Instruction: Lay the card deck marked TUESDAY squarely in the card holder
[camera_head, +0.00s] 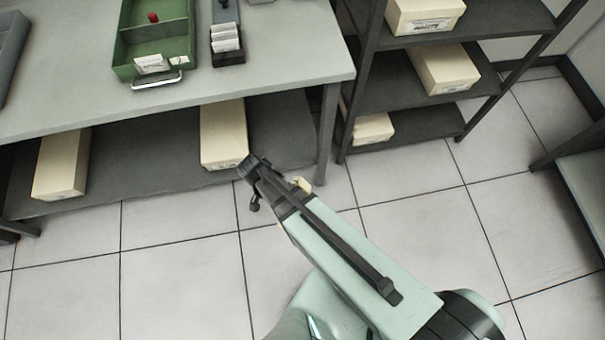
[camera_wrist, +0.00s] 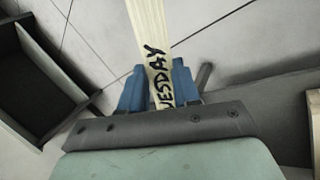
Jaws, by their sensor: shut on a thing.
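My gripper (camera_head: 250,175) is in front of the table's lower shelf, over the floor. In the wrist view its blue fingers (camera_wrist: 160,88) are shut on a cream card deck (camera_wrist: 148,22). The black lettering on its edge reads "ESDAY"; the front of the word is hidden by the gripper. The deck runs up out of the wrist view. In the head view only a small cream bit (camera_head: 301,185) shows beside the gripper, perhaps part of the deck. I cannot tell for sure which thing is the card holder; a narrow dark holder with white cards (camera_head: 227,58) stands on the table.
A green two-part tray (camera_head: 122,55) with a handle is on the grey table (camera_head: 290,75). Cream boxes lie on the lower shelf (camera_head: 140,165) and on the dark rack (camera_head: 400,82) at right. A table leg (camera_head: 327,130) stands near my gripper. The floor in front is clear.

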